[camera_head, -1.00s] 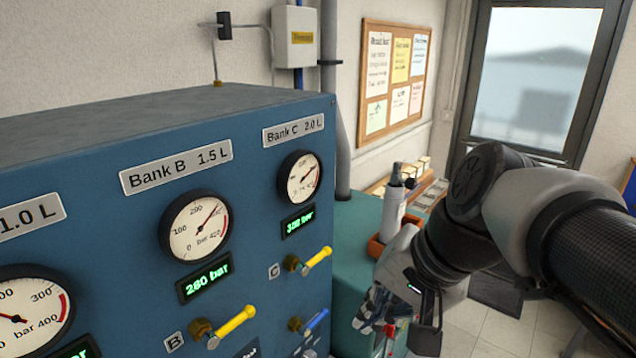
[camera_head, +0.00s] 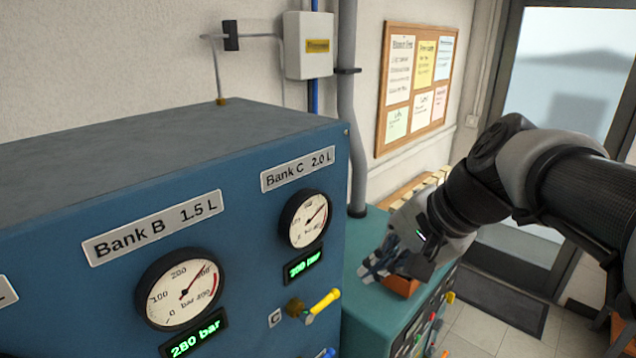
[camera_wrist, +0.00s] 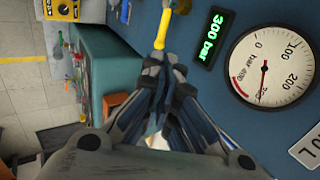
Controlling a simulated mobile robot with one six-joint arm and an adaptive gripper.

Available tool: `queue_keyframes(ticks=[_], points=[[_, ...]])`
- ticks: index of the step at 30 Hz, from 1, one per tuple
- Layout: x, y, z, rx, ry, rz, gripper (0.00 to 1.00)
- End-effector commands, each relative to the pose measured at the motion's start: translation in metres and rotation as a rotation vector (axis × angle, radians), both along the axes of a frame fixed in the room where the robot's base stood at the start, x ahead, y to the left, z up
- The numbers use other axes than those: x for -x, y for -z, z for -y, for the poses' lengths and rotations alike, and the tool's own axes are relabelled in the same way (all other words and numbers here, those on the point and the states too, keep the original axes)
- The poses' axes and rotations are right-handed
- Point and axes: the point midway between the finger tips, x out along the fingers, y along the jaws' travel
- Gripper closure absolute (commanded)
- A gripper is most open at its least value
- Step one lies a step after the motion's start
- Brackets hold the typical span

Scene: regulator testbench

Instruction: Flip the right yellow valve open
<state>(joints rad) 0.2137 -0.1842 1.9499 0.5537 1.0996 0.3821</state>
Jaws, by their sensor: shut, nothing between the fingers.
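The right yellow valve (camera_head: 322,303), marked C, is on the blue panel below the Bank C gauge (camera_head: 305,219) and its green display. Its yellow handle sticks out from a brass body. In the wrist view the yellow handle (camera_wrist: 163,28) shows just beyond my fingertips. My gripper (camera_head: 376,264) is shut and empty, to the right of the panel in the head view. In the wrist view the closed fingers (camera_wrist: 166,82) point toward the handle. I cannot tell whether they touch it.
The Bank B gauge (camera_head: 181,288) is left of Bank C. A blue valve handle (camera_head: 326,353) is below the yellow one at the picture's bottom edge. A teal bench (camera_head: 365,310) with an orange tray (camera_head: 402,286) stands right of the panel.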

Motion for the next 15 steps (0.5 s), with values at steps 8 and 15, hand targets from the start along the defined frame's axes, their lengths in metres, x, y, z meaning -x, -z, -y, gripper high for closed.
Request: queue_keyframes(ticks=[8, 15], points=[[-0.022, 0.053, -0.025, 0.001, -0.004, -0.005, 1.0], [-0.039, 0.087, -0.041, 0.001, -0.003, -0.003, 1.0]])
